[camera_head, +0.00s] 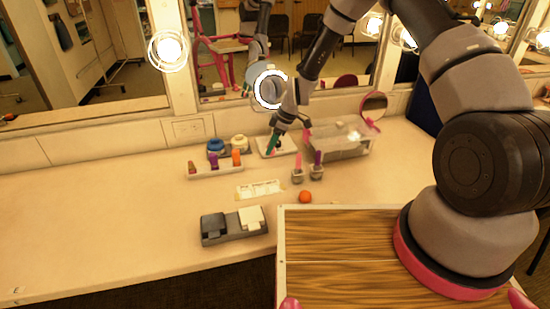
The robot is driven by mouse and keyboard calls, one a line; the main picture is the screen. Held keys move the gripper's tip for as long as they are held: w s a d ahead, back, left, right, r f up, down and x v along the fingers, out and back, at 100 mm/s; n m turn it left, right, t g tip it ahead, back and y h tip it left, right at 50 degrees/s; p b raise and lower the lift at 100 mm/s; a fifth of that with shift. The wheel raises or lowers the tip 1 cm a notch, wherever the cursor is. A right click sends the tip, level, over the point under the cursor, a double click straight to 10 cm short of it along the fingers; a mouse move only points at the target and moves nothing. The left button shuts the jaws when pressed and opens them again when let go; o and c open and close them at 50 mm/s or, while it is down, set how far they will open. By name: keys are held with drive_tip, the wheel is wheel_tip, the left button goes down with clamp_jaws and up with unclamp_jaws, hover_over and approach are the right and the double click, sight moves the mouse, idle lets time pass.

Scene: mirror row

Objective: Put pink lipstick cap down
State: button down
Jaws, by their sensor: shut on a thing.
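My gripper (282,138) is over the back of the counter, pointing down above a small white tray (265,149). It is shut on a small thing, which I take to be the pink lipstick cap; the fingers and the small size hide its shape. A green part shows at the fingertips' left side. A pink lipstick (298,163) and a purple lipstick (318,160) stand upright in small grey holders, in front and to the right of my gripper.
A white rack (214,172) holds brown, purple and orange pieces. A clear box (345,143) stands right. A white slotted tray (260,189), a dark grey tray (233,233) and an orange ball (305,197) lie nearer. The counter's left (100,210) is free.

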drive_tip(key=shift+f, duration=2.3)
drive_tip(key=shift+a+f, duration=0.1)
drive_tip(key=shift+f, duration=0.05)
drive_tip(key=c, duration=0.8)
unclamp_jaws()
